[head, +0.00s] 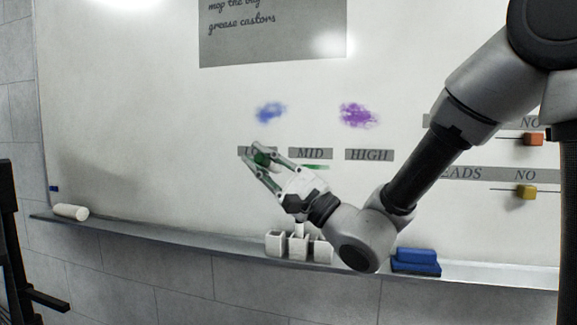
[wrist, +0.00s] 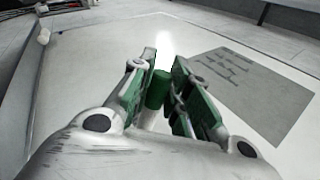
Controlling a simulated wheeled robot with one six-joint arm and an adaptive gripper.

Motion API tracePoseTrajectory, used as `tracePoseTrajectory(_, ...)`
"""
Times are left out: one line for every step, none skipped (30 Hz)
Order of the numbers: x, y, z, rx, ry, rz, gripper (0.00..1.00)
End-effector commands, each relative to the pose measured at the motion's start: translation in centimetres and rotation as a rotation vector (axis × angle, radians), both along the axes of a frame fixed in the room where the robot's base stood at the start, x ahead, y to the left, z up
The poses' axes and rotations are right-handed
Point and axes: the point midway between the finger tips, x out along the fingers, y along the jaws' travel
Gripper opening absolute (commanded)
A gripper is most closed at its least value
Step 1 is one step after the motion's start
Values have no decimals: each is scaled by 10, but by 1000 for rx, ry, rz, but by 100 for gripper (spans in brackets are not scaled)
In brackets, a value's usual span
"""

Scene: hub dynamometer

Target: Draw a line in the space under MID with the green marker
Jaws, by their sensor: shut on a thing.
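My gripper (head: 259,158) is in front of the whiteboard, over the label at the left of MID, and hides part of that label. It is shut on the green marker (head: 262,160). In the wrist view the green marker (wrist: 157,88) sits between the two fingers of my gripper (wrist: 164,62). The MID label (head: 311,153) is just right of the gripper. I cannot tell whether the marker's tip touches the board.
The HIGH label (head: 369,155) is right of MID. Blue (head: 271,112) and purple (head: 358,115) smudges are above. The ledge holds a white cup holder (head: 298,246), a blue eraser (head: 415,262) and a white cylinder (head: 70,211). Orange (head: 533,139) and yellow (head: 526,192) sliders are at right.

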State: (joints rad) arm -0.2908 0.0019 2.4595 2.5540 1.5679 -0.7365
Motion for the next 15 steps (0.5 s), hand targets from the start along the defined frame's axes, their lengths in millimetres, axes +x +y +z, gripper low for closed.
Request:
tracePoseTrajectory(0, 0, 0, 0, 0, 0, 1)
tracePoseTrajectory(0, 0, 0, 0, 0, 0, 1)
tracePoseTrajectory(0, 0, 0, 0, 0, 0, 1)
tracePoseTrajectory(0, 0, 0, 0, 0, 0, 1)
tracePoseTrajectory(1, 0, 0, 0, 0, 0, 1)
tracePoseTrajectory(2, -1, 0, 0, -1, -1, 1)
tracePoseTrajectory(3, -1, 0, 0, -1, -1, 1)
tracePoseTrajectory(5, -2, 0, 0, -1, -1, 1)
tracePoseTrajectory(7, -3, 0, 0, 0, -2, 1)
tracePoseTrajectory(10, -4, 0, 0, 0, -2, 1)
tracePoseTrajectory(12, -5, 0, 0, 0, -2, 1)
tracePoseTrajectory(17, -6, 0, 1, 0, -1, 1)
tracePoseTrajectory(20, -7, 0, 0, 0, -2, 1)
tracePoseTrajectory(24, -9, -1, 0, 0, -2, 1)
tracePoseTrajectory(28, -11, -1, 0, -2, -1, 1)
